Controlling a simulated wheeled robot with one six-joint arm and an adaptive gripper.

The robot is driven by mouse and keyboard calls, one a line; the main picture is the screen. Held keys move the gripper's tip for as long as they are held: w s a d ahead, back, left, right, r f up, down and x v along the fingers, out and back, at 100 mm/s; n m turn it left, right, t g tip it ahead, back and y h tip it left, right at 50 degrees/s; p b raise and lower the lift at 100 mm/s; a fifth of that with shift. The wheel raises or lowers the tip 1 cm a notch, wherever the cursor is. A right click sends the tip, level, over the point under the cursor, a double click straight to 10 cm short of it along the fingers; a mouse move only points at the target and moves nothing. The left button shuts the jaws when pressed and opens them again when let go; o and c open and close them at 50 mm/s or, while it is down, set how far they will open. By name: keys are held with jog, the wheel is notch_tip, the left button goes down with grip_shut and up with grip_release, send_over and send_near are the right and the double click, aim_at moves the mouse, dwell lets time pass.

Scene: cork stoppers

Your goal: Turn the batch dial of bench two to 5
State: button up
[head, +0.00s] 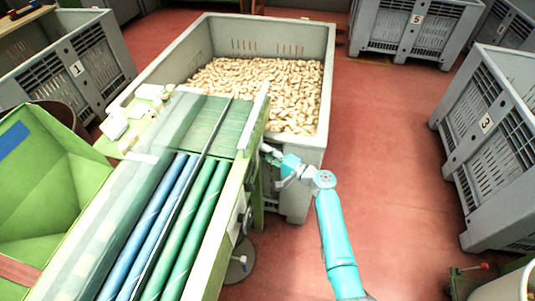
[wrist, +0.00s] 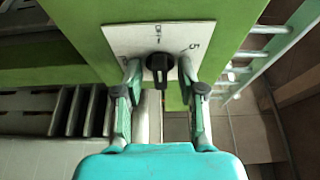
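The batch dial (wrist: 159,64) is a black knob on a white plate (wrist: 125,37) fixed to a green beam, seen in the wrist view. A 5 is printed to the knob's upper right, and small marks stand above it. Which way the knob points is hard to tell. My gripper (wrist: 160,72) is open, with one fingertip on each side of the knob and a small gap on both sides. In the head view my gripper (head: 271,155) is at the right side of the green bench (head: 228,195); the dial cannot be made out there.
A grey crate (head: 318,42) full of cork stoppers stands just beyond the bench. Other grey crates stand at the left (head: 80,72), back right (head: 412,32) and right (head: 485,135). The red floor (head: 395,150) between the bench and the right crate is clear.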

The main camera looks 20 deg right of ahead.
grip_shut()
jog(key=m+g, duration=0.2)
jog(key=m, duration=0.2)
jog(key=m+g, duration=0.2)
jog(key=m, duration=0.3)
jog(key=shift+w+d+r+g, duration=0.1)
jog(key=shift+r+g, duration=0.05)
jog(key=shift+g, duration=0.25)
dwell(0.7)
grip_release()
